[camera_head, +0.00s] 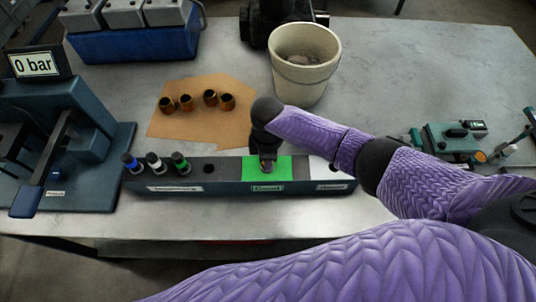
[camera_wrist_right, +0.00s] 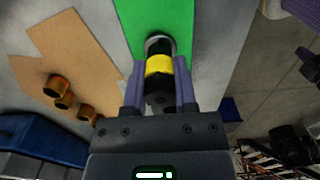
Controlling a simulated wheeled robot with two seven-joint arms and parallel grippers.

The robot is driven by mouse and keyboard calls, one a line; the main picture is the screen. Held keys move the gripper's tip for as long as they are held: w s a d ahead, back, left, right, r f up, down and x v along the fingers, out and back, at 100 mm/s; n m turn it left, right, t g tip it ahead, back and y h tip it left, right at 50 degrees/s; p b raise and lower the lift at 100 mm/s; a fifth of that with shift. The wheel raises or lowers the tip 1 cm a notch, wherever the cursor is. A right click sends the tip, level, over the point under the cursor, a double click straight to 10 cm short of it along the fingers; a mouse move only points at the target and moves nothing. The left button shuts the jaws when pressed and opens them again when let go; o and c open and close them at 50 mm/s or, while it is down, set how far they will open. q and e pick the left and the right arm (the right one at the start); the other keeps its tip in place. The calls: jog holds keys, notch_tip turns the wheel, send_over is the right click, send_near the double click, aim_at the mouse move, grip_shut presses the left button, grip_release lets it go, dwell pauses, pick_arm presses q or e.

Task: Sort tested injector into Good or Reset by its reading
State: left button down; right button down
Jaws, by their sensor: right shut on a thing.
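My right gripper (camera_head: 267,160) is over the green section (camera_head: 282,168) of the long injector rack (camera_head: 228,187). In the right wrist view its two purple fingers (camera_wrist_right: 159,85) are shut on a dark injector with a yellow band (camera_wrist_right: 159,66). The injector's far end meets a pale ring on the green surface; I cannot tell how deep it sits. Blue-banded (camera_head: 130,163), white-banded (camera_head: 153,161) and green-banded (camera_head: 179,162) injectors stand in the rack's left part, beside an empty hole (camera_head: 209,165). A white section (camera_head: 322,168) lies right of the green. My left gripper is out of view.
The test stand (camera_head: 60,140) at left has a display (camera_head: 36,64) reading "0 bar". A cream bucket (camera_head: 303,80) stands behind my gripper. A blue crate (camera_head: 135,46) is at back left, green tools (camera_head: 452,138) at right.

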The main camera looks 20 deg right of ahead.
grip_release()
dwell(0.6)
notch_tip(320, 180, up, 7)
jog(key=p, duration=0.8)
jog(key=shift+r, duration=0.1)
dwell(0.4)
